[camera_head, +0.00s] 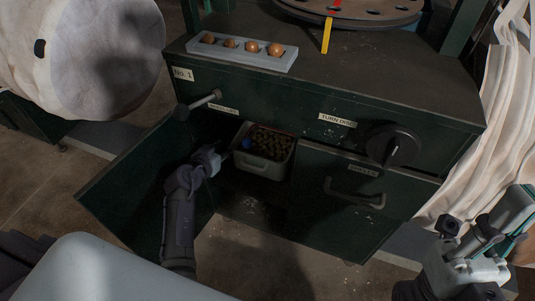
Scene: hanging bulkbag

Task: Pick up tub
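The tub (262,167) is a pale grey-beige container filled with small brown pieces. It stands inside the open left compartment of the dark green cabinet, near the front opening. A small blue item shows at the tub's left side. My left gripper (224,153) reaches into the opening just left of the tub. Its fingertips are small and dark, so I cannot tell whether they are open or touch the tub. My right gripper (480,232) is at the lower right, away from the tub, and its finger state is unclear.
The open cabinet door (135,190) stands left of my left arm. A closed drawer with a handle (355,193) and a black knob (394,146) are to the right. A grey tray (242,53) with several brown round items sits on top. White bulk bags (108,55) flank the cabinet.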

